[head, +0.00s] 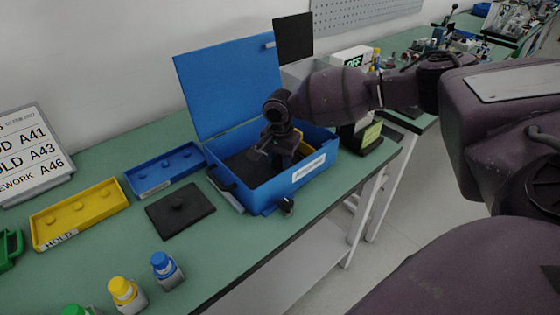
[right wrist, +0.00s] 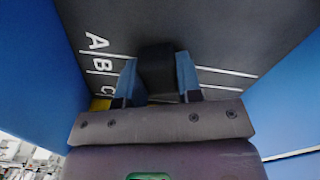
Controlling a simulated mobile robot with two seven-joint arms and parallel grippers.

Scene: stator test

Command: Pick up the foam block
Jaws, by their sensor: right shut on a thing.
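My right gripper (head: 262,150) reaches down into the open blue case (head: 312,182) on the green bench. In the right wrist view its two blue-grey fingers (right wrist: 158,82) are shut on a small dark block (right wrist: 157,64), which looks like the foam block. The block is over the dark case floor (right wrist: 225,35), which bears white letters A, B, C and lines; I cannot tell whether it touches the floor. In the head view the block is hard to pick out against the gripper. My left gripper is not in view.
The case's blue lid (head: 225,85) stands open behind it. The bench's front edge is close to the case.

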